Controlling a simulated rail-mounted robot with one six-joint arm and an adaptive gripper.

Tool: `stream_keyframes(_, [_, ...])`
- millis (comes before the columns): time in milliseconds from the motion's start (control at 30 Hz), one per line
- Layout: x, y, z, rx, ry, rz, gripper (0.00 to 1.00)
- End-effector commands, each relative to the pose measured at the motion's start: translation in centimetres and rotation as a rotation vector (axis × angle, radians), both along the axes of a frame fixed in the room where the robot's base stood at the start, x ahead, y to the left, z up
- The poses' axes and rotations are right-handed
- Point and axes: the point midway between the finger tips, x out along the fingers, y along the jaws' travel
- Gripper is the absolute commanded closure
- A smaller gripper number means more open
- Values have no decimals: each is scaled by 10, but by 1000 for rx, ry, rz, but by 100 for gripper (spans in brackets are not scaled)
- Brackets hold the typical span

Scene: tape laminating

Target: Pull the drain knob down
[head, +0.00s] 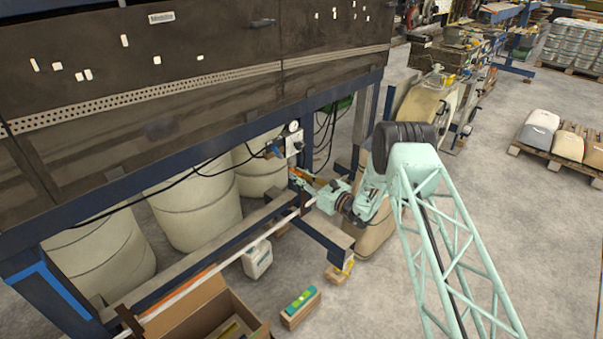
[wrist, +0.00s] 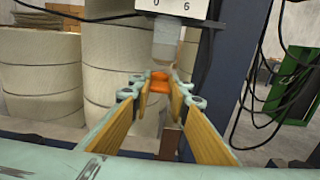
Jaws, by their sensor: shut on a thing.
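The orange drain knob (wrist: 159,77) shows between my fingertips in the wrist view, just below a translucent bowl (wrist: 164,50) under a white unit. My gripper (wrist: 163,90), with wood-coloured finger pads, is shut on the knob from both sides. In the head view my gripper (head: 305,184) reaches in under the dark machine, below the unit with a round gauge (head: 293,127). The knob is too small to make out clearly there, and its lower part is hidden in the wrist view.
Large cream drums (head: 195,205) stand behind the blue frame. A blue post (wrist: 228,70) and loose black cables (wrist: 285,85) are close to the right of my gripper. A white jug (head: 257,260) and an open cardboard box (head: 205,315) sit below on the floor.

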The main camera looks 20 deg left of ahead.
Motion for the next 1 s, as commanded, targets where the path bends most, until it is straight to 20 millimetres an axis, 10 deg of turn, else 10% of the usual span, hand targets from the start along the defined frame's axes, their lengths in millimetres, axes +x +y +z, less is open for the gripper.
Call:
stream_keyframes(300, [-1,0,-4,-4,4,-3,100])
stream_keyframes(333, [-1,0,-4,-4,4,-3,82])
stream_keyframes(500, [-1,0,-4,-3,3,-2,69])
stream_keyframes(1000, [-3,-7,-2,-2,3,-3,69])
